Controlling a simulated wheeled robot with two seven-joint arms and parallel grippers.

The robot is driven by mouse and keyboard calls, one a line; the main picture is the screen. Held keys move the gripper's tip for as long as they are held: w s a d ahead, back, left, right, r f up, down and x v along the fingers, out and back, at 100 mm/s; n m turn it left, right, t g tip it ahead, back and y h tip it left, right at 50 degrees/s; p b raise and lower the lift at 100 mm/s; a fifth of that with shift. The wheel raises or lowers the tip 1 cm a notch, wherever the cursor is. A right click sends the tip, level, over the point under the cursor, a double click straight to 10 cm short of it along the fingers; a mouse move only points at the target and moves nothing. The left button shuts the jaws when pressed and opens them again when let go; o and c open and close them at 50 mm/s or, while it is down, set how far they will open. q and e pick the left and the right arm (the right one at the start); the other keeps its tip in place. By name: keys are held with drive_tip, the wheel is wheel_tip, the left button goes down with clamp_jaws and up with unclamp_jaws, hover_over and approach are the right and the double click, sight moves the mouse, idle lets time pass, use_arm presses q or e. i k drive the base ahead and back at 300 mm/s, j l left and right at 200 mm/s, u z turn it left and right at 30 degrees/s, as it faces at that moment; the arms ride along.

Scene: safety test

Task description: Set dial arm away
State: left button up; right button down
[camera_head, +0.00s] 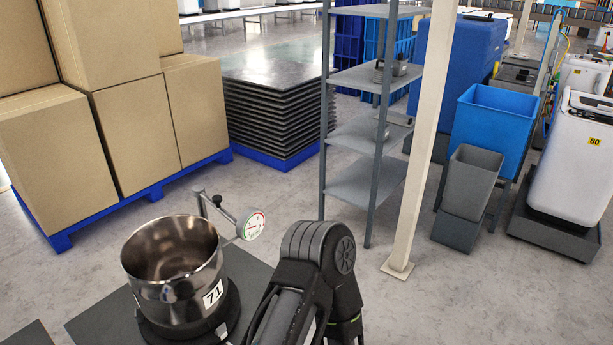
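A dial arm stands on a thin metal post behind the right rim of a shiny steel pot (176,262). Its short bar runs from the post toward the lower right and ends in a round white dial (252,224) with red and green marks. The dial is to the right of the pot's rim, not over its opening. The pot is open, looks empty and bears the label 71. One of my black arms shows at the bottom middle, right of the pot and below the dial. Neither gripper's fingers show.
The pot sits on a dark round base over a dark platform (248,270). Boxes (140,120) on a blue pallet stand at the left. A grey shelf rack (365,183), a cream post (422,140) and bins (470,180) stand to the right. Floor behind the pot is clear.

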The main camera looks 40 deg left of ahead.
sight(249, 225)
drive_tip(key=i+z, duration=0.3)
drive_tip(key=i, duration=0.45)
drive_tip(key=i+z, duration=0.3)
drive_tip(key=i, duration=0.45)
drive_tip(key=u, duration=4.4)
